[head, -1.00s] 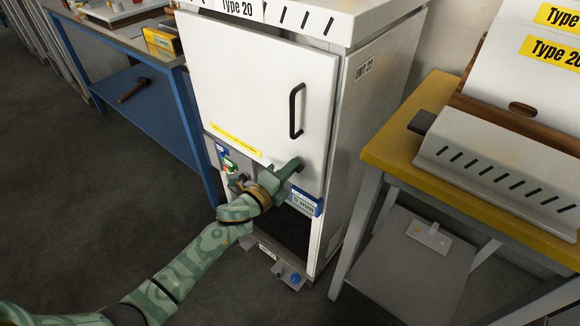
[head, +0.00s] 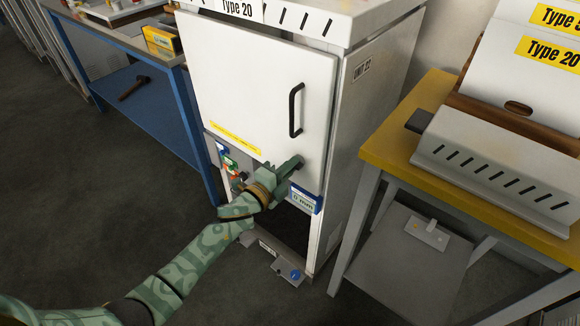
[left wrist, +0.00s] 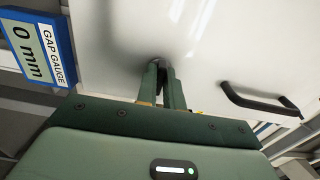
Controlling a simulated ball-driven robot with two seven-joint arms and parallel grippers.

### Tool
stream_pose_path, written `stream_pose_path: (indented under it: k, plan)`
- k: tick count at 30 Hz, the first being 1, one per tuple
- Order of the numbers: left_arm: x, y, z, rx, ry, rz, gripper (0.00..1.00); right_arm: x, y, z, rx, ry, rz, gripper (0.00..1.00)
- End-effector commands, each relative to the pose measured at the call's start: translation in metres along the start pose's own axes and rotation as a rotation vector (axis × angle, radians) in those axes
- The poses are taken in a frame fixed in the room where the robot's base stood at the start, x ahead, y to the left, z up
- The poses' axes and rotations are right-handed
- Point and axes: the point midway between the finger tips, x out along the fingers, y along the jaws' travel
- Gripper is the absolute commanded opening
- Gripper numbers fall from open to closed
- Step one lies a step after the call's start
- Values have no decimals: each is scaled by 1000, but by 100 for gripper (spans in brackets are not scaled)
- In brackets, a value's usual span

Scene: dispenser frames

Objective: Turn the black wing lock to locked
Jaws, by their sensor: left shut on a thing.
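The white cabinet door (head: 255,85) is closed in the head view, with a black bar handle (head: 295,110) on its right side. My left gripper (head: 295,164) is at the door's lower right, below the handle. In the left wrist view my left gripper (left wrist: 165,70) has its two fingers close together against the door. It is shut on the black wing lock (left wrist: 158,62), of which only a small dark part shows at the fingertips. The lock's angle cannot be told. My right gripper is not in view.
A blue-framed gap gauge (head: 306,201) reading 0 mm sits just below the gripper; it also shows in the left wrist view (left wrist: 35,45). A yellow-topped table (head: 400,150) stands at the right and a blue bench (head: 150,110) at the left. Open floor lies at the lower left.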

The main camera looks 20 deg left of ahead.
Motion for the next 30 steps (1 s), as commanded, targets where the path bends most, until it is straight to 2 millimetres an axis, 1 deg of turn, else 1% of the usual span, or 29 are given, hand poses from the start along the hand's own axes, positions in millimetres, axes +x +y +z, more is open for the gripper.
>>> stream_pose_path:
  k: [1, 2, 3, 11, 15, 17, 20, 24, 27, 30]
  plan:
    - [0, 1, 1, -2, -2, 2, 12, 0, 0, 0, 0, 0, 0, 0]
    - [0, 1, 1, -2, -2, 2, 20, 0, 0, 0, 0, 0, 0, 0]
    - [0, 1, 1, -2, -1, 1, 31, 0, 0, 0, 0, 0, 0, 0]
    - [0, 0, 0, 0, -1, 1, 31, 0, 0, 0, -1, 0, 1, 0]
    - [-9, 0, 0, 0, -1, 1, 31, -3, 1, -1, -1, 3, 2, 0]
    - [-19, -1, 0, 0, -1, 2, 31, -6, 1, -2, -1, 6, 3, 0]
    - [-42, -2, 0, 0, -1, 2, 31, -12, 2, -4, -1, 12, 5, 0]
    - [-82, -2, 0, 0, -1, 2, 31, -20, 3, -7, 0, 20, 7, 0]
    - [-109, -2, 0, -1, -1, 3, 31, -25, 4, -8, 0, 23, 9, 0]
    - [-131, -1, 0, -2, -1, 3, 31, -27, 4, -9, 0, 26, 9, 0]
